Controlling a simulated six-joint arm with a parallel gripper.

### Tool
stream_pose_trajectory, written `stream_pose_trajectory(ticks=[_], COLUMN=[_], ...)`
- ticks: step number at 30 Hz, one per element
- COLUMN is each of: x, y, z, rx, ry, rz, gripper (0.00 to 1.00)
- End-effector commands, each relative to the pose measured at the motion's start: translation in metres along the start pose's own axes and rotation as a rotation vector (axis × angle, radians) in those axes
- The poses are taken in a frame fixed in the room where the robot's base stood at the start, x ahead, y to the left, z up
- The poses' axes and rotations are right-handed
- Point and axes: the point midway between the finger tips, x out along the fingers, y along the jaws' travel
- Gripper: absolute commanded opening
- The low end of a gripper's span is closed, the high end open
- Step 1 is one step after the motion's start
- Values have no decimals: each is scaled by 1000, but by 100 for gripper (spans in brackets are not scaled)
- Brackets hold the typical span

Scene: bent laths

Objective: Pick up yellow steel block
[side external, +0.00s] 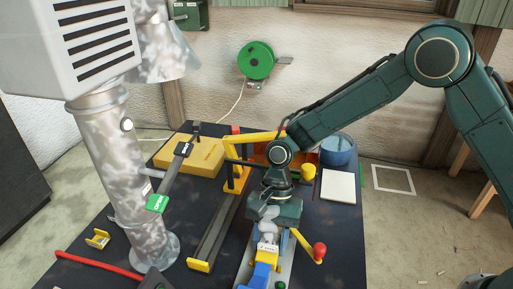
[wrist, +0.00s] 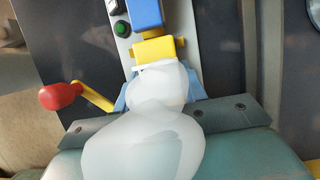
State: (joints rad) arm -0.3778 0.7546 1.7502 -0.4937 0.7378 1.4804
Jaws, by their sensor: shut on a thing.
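The yellow steel block (wrist: 158,50) sits at the tip of my gripper (wrist: 155,68) in the wrist view, beside a blue part (wrist: 146,14). In the side external view, the yellow block (side external: 267,257) shows just below my gripper (side external: 268,240), whose pale, rounded fingers point down. My gripper is shut on the yellow block; the contact faces are mostly hidden by the pale fingers. The block is over a light grey fixture (side external: 251,264) with blue parts. I cannot tell whether it is touching the fixture.
A lever with a red knob (side external: 319,251) stands close right of my gripper. A long dark bar (side external: 215,232) with yellow ends lies left. Behind are a yellow case (side external: 192,156), a blue bowl (side external: 338,151) and a white pad (side external: 338,186). A pale column stands at left.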

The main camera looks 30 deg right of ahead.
Motion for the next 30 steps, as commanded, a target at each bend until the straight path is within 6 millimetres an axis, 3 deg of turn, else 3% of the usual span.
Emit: stream_pose_trajectory(ticks=[18,30], x=[-77,-86], y=[-1,0], z=[32,36], rx=[-2,0], ry=[1,0], rz=[-6,-2], gripper=[14,14])
